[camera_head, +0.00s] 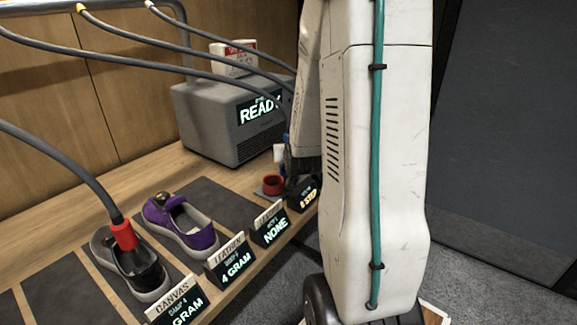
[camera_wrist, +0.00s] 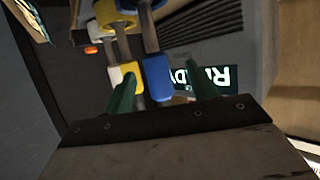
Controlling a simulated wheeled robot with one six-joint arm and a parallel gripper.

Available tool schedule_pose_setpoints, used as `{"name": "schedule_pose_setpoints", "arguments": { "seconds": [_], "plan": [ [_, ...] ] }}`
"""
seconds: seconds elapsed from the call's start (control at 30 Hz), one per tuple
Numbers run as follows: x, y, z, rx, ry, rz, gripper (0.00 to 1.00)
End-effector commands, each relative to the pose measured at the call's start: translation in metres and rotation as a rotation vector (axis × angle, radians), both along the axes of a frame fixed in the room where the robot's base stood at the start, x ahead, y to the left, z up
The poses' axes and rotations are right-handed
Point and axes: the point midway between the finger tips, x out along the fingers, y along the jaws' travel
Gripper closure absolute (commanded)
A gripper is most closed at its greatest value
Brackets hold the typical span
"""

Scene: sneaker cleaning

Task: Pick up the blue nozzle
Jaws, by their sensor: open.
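The blue nozzle (camera_wrist: 157,78) hangs on a grey hose in the wrist view. It lies between the two green fingers of my gripper (camera_wrist: 160,76), closer to the left finger. The fingers stand apart, and I cannot tell whether either touches it. A yellow and white nozzle (camera_wrist: 124,76) hangs just left of the blue one, close to the left finger. In the head view my gripper (camera_head: 301,168) is small and dark in front of the grey machine, partly hidden by my arm. A small bluish patch shows beside it there, too small to be sure of.
The grey machine (camera_head: 222,122) with a READY display stands at the back of the bench. A red nozzle (camera_head: 123,235) sits in a grey sneaker (camera_head: 146,277), beside a purple sneaker (camera_head: 203,236). A red ring-shaped item (camera_head: 272,184) and several label signs line the bench. Hoses cross overhead.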

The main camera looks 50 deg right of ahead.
Motion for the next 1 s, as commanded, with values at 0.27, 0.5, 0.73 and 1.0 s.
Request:
{"name": "schedule_pose_setpoints", "arguments": {
  "seconds": [0.27, 0.5, 0.73, 1.0],
  "plan": [
    [0.019, -0.020, -0.015, 0.002, 0.002, 0.000, 0.42],
    [0.040, -0.041, -0.028, 0.002, 0.002, 0.003, 0.42],
    [0.044, -0.044, -0.029, 0.001, 0.001, 0.003, 0.42],
    [0.044, -0.044, -0.029, 0.001, 0.001, 0.003, 0.98]
  ]
}}
